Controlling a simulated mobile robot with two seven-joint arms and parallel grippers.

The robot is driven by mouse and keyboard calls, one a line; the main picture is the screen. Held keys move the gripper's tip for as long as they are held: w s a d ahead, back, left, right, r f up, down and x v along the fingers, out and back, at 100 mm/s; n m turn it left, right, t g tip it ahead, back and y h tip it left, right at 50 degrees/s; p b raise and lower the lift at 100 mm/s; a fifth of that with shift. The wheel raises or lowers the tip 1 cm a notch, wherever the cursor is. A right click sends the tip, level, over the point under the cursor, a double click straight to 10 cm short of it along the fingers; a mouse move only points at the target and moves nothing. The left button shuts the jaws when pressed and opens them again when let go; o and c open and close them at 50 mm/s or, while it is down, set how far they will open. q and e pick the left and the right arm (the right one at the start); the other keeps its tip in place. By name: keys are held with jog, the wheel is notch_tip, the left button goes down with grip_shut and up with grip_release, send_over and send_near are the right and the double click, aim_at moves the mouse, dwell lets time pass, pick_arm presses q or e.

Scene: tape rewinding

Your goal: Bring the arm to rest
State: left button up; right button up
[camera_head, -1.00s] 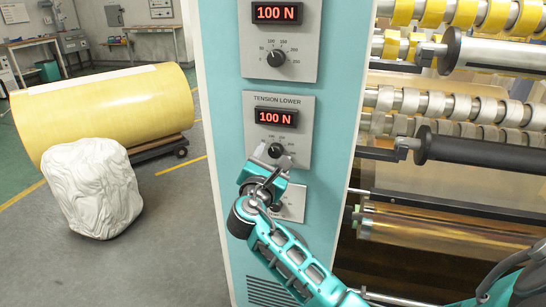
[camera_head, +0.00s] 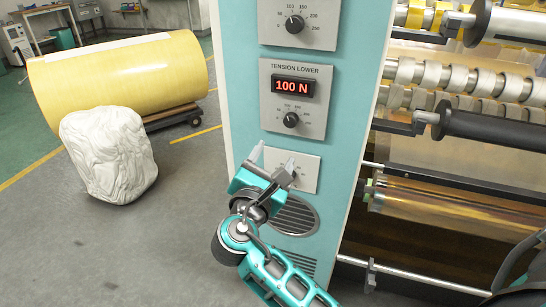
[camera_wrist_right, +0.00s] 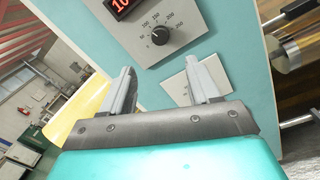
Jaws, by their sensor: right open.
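My right arm (camera_head: 285,283) is teal and comes in from the lower right in the head view. Its gripper (camera_head: 273,162) is open and empty in front of the lower part of the teal machine column (camera_head: 348,110). The lower tension dial (camera_head: 291,119) is above the gripper, apart from it, and its display (camera_head: 294,86) reads 100 N. A small white plate (camera_head: 309,170) is partly hidden behind the fingers. In the right wrist view the two fingers (camera_wrist_right: 163,88) are spread, with the dial (camera_wrist_right: 160,37) beyond them. My left gripper is not in view.
Rollers with rings (camera_head: 470,82) and dark bars (camera_head: 490,133) stand to the right of the column.

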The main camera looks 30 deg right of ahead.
jog(key=s+a+f+m+y, duration=0.2)
jog(key=f+y, duration=0.2)
jog(key=f, duration=0.4)
jog(key=s+a+f+m+y, duration=0.2)
jog(key=f+y, duration=0.3)
jog(key=f, duration=0.3)
jog(key=s+a+f+m+g+y+p, duration=0.1)
jog(key=s+f+m+y, duration=0.2)
jog(key=s+m, duration=0.3)
jog(key=s+a+f+m+y, duration=0.2)
jog(key=s+f+m, duration=0.3)
jog(key=m, duration=0.4)
jog(key=shift+s+a+g+y+p, duration=0.3)
jog(key=shift+s+g+y+p, duration=0.1)
jog(key=shift+s+y, duration=0.3)
